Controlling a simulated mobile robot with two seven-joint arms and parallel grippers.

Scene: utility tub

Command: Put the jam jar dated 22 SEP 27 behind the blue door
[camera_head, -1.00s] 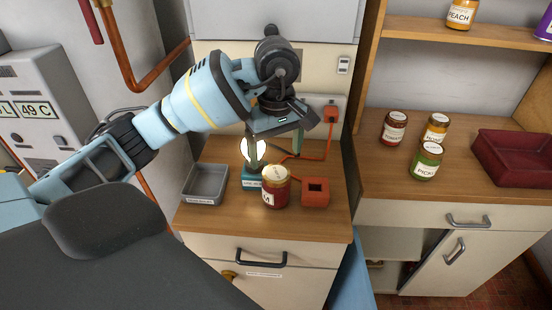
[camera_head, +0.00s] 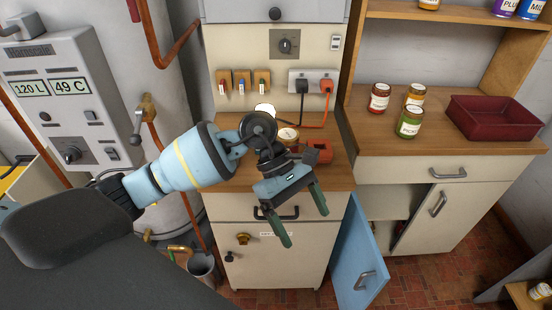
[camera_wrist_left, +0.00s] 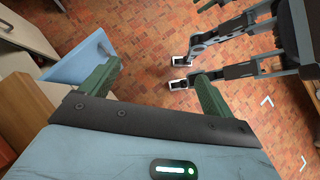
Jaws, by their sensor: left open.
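A jar (camera_head: 288,137) with a pale lid stands on the wooden counter, mostly hidden behind my left arm; its date cannot be read. The blue door (camera_head: 360,262) stands open below the counter; it also shows in the left wrist view (camera_wrist_left: 78,62). My left gripper (camera_head: 303,226) is open and empty, in front of the drawer and left of the blue door. Its green fingers are apart in the left wrist view (camera_wrist_left: 158,88), above the tiled floor. I cannot make out my right gripper.
A red box (camera_head: 318,151) sits right of the jar. Several jars, including a pickle jar (camera_head: 409,122), and a dark red tray (camera_head: 494,118) stand on the right counter. Floor (camera_head: 430,280) is clear right of the door. Dark jointed parts (camera_wrist_left: 240,70) show in the left wrist view.

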